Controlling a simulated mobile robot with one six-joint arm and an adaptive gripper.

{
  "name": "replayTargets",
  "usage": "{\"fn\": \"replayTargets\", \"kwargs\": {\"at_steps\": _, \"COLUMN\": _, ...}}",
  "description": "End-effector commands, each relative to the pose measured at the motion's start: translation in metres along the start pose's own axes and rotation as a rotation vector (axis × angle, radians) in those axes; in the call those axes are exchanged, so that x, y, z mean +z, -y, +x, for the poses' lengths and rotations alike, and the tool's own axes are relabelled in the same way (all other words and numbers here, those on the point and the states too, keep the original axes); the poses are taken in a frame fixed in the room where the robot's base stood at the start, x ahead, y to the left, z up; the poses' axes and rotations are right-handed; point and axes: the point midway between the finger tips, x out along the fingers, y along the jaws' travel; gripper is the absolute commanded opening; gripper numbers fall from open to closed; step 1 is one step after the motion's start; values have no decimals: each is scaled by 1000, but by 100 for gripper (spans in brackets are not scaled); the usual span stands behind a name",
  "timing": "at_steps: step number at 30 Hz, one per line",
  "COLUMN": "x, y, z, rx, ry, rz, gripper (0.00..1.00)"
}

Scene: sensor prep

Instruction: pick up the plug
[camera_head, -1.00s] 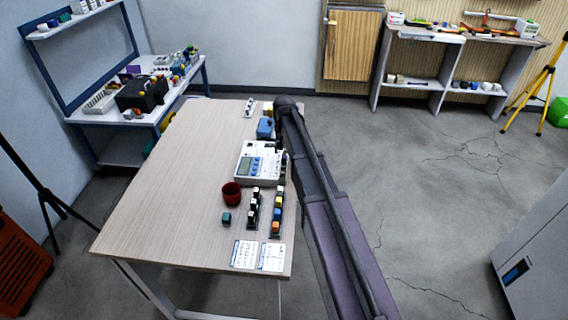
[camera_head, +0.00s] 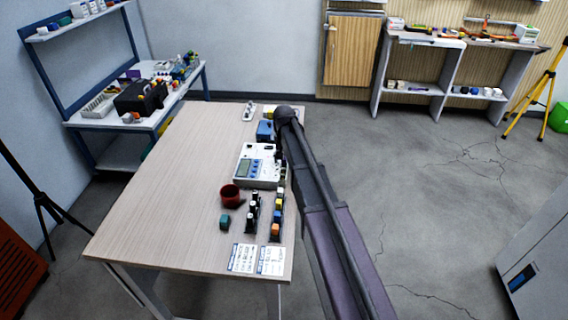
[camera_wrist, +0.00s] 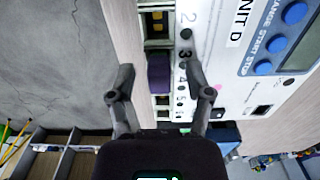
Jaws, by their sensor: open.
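A white meter unit (camera_head: 258,178) with a screen and blue buttons stands near the right edge of the table. In the wrist view the unit (camera_wrist: 222,75) has a row of numbered holes, with a dark slotted strip (camera_wrist: 157,45) beside it. A purple block (camera_wrist: 159,73) sits at the strip; it may be the plug, but I cannot tell for sure. My gripper (camera_wrist: 161,73) is open, with one fingertip on each side of the purple block and gaps visible. In the head view my arm hides the gripper and the strip's far part.
A red cup (camera_head: 231,194), a teal block (camera_head: 225,221), two racks of small coloured blocks (camera_head: 253,212) (camera_head: 277,215) and printed cards (camera_head: 243,258) lie on the near part of the table (camera_head: 165,200). A blue block (camera_head: 265,131) stands beyond the unit. The table's left half is clear.

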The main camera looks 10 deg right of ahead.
Motion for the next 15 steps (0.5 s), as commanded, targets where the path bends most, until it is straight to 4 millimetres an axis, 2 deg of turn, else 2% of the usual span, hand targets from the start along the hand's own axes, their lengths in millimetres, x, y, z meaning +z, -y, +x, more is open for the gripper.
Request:
{"fn": "replayTargets", "kwargs": {"at_steps": 5, "x": 0, "y": 0, "z": 0, "rx": 0, "ry": 0, "rz": 0, "gripper": 66}}
{"fn": "replayTargets", "kwargs": {"at_steps": 8, "x": 0, "y": 0, "z": 0, "rx": 0, "ry": 0, "rz": 0, "gripper": 42}}
{"fn": "replayTargets", "kwargs": {"at_steps": 12, "x": 0, "y": 0, "z": 0, "rx": 0, "ry": 0, "rz": 0, "gripper": 0}}
{"fn": "replayTargets", "kwargs": {"at_steps": 15, "x": 0, "y": 0, "z": 0, "rx": 0, "ry": 0, "rz": 0, "gripper": 0}}
